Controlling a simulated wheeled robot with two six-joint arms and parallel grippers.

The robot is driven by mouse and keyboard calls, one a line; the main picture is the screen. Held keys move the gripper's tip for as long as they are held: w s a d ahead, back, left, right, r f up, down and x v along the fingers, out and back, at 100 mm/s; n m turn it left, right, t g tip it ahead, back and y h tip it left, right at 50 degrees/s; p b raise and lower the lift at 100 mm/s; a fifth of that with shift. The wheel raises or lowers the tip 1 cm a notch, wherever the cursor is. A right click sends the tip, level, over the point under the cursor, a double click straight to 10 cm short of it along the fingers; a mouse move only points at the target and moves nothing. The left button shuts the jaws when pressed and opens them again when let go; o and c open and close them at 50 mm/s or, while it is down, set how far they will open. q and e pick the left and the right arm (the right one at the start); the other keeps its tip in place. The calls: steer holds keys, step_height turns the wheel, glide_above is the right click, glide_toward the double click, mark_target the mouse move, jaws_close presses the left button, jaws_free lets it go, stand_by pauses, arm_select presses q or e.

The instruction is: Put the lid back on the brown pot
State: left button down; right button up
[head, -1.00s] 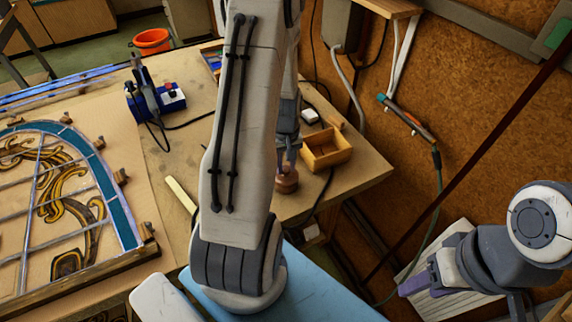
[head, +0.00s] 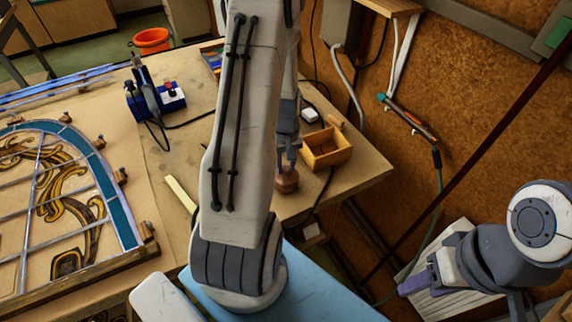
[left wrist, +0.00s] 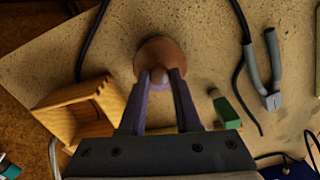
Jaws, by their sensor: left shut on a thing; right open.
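The brown pot (head: 288,183) stands on the workbench near its right front edge, left of the small wooden box. My left gripper (head: 287,160) points down right above it. In the left wrist view the gripper (left wrist: 160,84) is shut on the small knob of the brown lid (left wrist: 160,75). The round brown shape (left wrist: 158,50) spreads out beyond the fingertips. I cannot tell whether the lid sits flush on the pot's rim. My right gripper (head: 412,287) is open and empty, low at the right, away from the bench.
The open wooden box (head: 327,148) is close beside the pot. Pliers (left wrist: 268,75), a green-ended tool (left wrist: 226,108) and black cables lie nearby. The leaded panel (head: 70,205) covers the bench's left side. A blue soldering station (head: 155,100) stands behind.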

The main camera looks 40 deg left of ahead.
stand_by(0.3)
arm_select(q)
steer(key=shift+c, duration=0.2)
jaws_free()
steer(key=shift+r, duration=0.1)
steer(key=shift+r+p, duration=2.95)
steer(key=shift+r, duration=0.45)
jaws_close()
steer(key=shift+f, duration=0.15)
